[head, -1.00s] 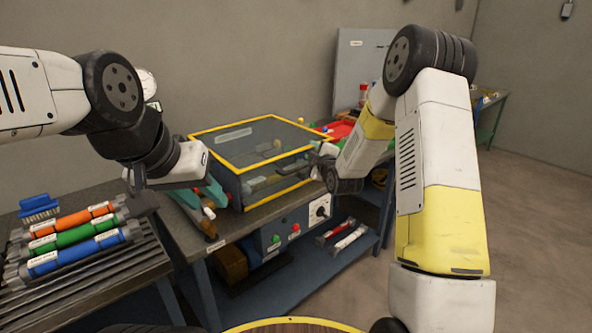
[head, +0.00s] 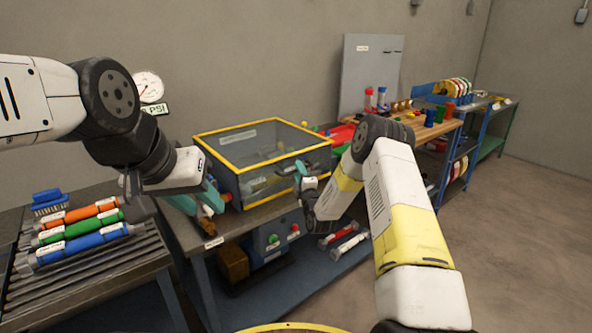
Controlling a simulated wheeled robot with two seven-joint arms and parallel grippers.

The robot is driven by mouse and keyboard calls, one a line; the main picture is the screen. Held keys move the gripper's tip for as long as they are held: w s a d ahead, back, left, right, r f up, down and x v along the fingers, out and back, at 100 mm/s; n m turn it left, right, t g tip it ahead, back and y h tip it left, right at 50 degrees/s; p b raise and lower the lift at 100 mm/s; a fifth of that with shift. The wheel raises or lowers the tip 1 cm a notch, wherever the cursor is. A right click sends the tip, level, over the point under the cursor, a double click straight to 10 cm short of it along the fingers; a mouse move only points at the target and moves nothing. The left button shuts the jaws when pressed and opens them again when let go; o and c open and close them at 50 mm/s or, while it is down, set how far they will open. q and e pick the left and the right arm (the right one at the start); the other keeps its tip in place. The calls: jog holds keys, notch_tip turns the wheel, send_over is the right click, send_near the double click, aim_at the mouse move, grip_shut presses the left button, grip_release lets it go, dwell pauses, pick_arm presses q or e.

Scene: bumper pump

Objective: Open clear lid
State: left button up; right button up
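The lid lies flat and closed. My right gripper (head: 301,172) is at the box's front right corner, just below the lid's front edge; I cannot tell whether it touches. Its fingers are small here and their opening is unclear. My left gripper (head: 135,194) hangs left of the box, above the rack of cylinders, with nothing visible in it; its opening is unclear.
Orange, green and blue cylinders (head: 82,238) lie on a roller rack at left. A pressure gauge (head: 149,86) is on the wall. A control panel with buttons (head: 272,239) sits under the box. Red and white tubes (head: 349,246) lie on the lower shelf. Floor at right is clear.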

jog(key=shift+w+a, duration=0.1)
jog(key=shift+w, duration=0.45)
jog(key=shift+c, duration=0.4)
grip_shut()
dwell(0.6)
